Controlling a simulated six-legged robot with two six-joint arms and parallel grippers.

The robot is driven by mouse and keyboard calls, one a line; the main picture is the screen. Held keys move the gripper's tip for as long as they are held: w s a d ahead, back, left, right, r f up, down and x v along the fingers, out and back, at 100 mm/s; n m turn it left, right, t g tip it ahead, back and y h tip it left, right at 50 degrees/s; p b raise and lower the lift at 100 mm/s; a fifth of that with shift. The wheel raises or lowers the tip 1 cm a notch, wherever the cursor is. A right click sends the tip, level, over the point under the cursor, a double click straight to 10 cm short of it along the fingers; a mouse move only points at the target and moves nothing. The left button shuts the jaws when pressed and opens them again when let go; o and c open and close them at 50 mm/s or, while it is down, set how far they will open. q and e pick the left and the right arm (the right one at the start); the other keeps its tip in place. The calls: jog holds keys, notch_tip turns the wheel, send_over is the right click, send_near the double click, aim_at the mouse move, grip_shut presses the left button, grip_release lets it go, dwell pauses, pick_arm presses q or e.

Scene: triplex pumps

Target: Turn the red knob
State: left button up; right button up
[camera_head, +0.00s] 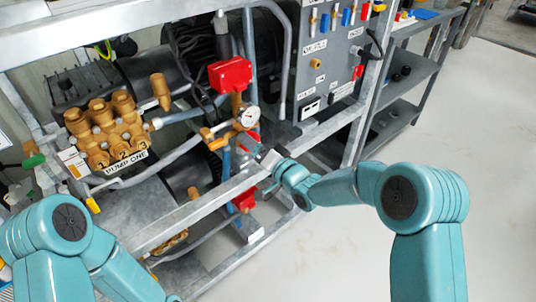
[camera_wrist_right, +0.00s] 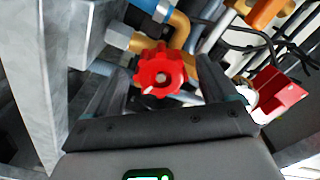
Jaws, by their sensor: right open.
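The red knob (camera_wrist_right: 160,78) is round with a lobed rim and a light centre. In the right wrist view it faces me, on a pipe fitting, between the two dark fingers of my right gripper (camera_wrist_right: 158,92). The fingers are apart on either side of it; I cannot tell whether they touch it. In the head view my right gripper (camera_head: 268,160) reaches over the frame rail beside a small red part (camera_head: 251,137), which may be the knob. My left arm shows at lower left, but its gripper is out of view.
A brass pump (camera_head: 110,130) labelled PUMP ONE, a red box (camera_head: 230,75) and a gauge (camera_head: 248,117) stand near the metal frame rail (camera_head: 205,208). A grey control panel (camera_head: 328,60) is behind. The floor at right is clear.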

jog(key=p+v, duration=0.2)
jog(key=v, duration=1.3)
jog(key=shift+s+d+p, duration=0.25)
jog(key=shift+s+p, duration=0.05)
jog(key=shift+s, duration=0.05)
